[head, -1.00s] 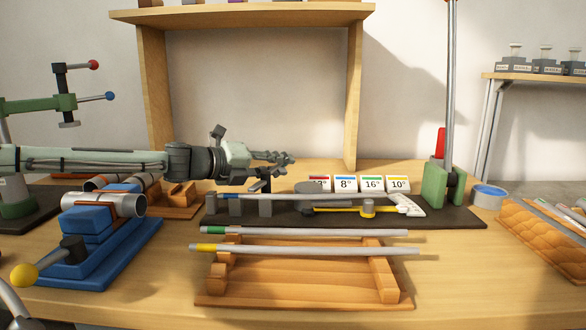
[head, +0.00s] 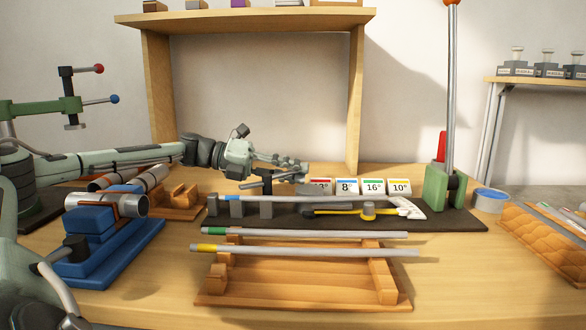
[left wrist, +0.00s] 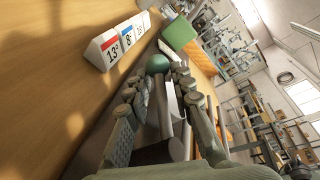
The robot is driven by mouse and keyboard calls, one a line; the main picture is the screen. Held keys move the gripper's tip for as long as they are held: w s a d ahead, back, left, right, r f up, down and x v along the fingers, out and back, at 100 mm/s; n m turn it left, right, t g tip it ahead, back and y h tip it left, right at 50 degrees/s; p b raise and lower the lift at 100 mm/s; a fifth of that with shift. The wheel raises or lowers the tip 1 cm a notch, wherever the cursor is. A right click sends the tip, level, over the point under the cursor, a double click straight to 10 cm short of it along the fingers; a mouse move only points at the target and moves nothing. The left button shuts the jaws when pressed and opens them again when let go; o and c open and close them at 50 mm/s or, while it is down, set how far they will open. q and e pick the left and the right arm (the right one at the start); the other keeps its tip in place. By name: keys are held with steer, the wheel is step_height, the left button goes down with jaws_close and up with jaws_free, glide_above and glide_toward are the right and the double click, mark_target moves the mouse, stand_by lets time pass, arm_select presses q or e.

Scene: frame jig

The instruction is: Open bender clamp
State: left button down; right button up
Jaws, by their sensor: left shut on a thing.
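The bender has a dark base (head: 455,219), a green block (head: 437,187) at its right end and a tall upright lever (head: 450,95) with an orange knob. A blue-banded tube (head: 330,199) lies along the bender on grey posts. My left gripper (head: 298,172) is above the tube, in front of the 13° card. In the left wrist view its fingers (left wrist: 160,88) are shut around the clamp handle, whose green ball knob (left wrist: 158,64) shows at the fingertips. The fingers hide most of the handle. My right gripper is not in view.
Several angle cards (head: 373,187) stand behind the bender. A yellow-handled tool (head: 335,212) lies on its base. A wooden rack (head: 300,290) with two tubes is in front. A blue fixture (head: 110,250) is at left, a blue tape roll (head: 488,199) at right.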

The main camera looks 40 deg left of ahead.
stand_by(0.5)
arm_select(q)
steer(key=c, duration=1.6)
jaws_free()
steer(key=v, duration=1.2)
steer(key=shift+a, duration=0.1)
